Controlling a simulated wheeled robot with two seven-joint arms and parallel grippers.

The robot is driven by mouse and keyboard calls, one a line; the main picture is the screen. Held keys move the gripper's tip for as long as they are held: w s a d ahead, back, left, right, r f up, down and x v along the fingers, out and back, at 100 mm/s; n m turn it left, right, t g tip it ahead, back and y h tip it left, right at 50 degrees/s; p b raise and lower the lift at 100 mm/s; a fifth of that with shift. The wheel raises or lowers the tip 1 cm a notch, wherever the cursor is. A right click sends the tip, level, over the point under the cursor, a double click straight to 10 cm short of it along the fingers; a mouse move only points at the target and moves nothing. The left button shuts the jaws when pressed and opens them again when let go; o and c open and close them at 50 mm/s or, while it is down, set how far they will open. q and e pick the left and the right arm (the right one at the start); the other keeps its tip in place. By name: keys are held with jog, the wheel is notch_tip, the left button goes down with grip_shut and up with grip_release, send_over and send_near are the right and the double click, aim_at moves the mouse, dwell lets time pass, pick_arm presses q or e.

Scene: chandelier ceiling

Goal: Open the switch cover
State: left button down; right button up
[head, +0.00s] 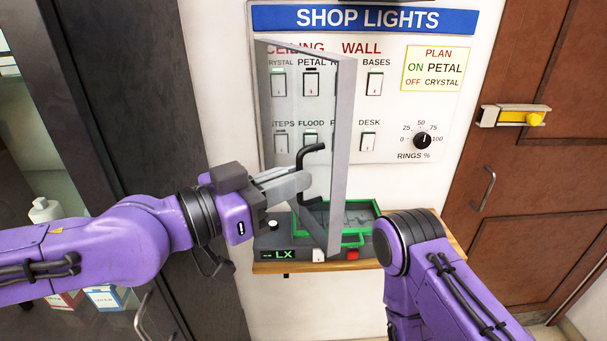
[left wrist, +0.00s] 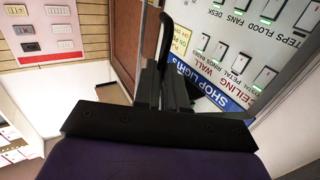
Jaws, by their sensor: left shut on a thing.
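The switch cover (head: 343,120) is a clear panel with a grey frame. It stands partly open, its left side near the wall panel and its right edge swung out toward me. Its black bent handle (head: 309,157) is on the panel's face. My left gripper (head: 303,182) is shut on the handle at its lower part. In the left wrist view, the handle (left wrist: 165,38) rises from between the fingers (left wrist: 165,88). White switches show through and beside the cover. My right arm is at the lower right in the head view, and its gripper is not in sight.
The SHOP LIGHTS panel (head: 440,120) carries switches and a black dial (head: 422,140). Below, a wooden shelf (head: 440,250) holds a green-rimmed tray (head: 365,205) and an LX box (head: 283,254). A brown door (head: 530,190) with a yellow-knobbed latch (head: 520,117) is at right.

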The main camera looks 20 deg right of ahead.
pick_arm(q)
jog(key=shift+w+a+r, duration=0.2)
jog(key=shift+w+a, duration=0.2)
jog(key=shift+a, duration=0.1)
pick_arm(e)
jog(key=shift+r, duration=0.1)
pick_arm(q)
jog(key=c, duration=1.5)
grip_release()
jog(key=shift+o, duration=1.4)
jog(key=shift+w+f, duration=0.1)
jog(key=shift+w, duration=0.15)
jog(key=shift+d+f, duration=0.1)
jog(key=shift+f, duration=0.05)
pick_arm(e)
jog(key=shift+w, duration=0.2)
pick_arm(q)
jog(key=shift+w, duration=0.1)
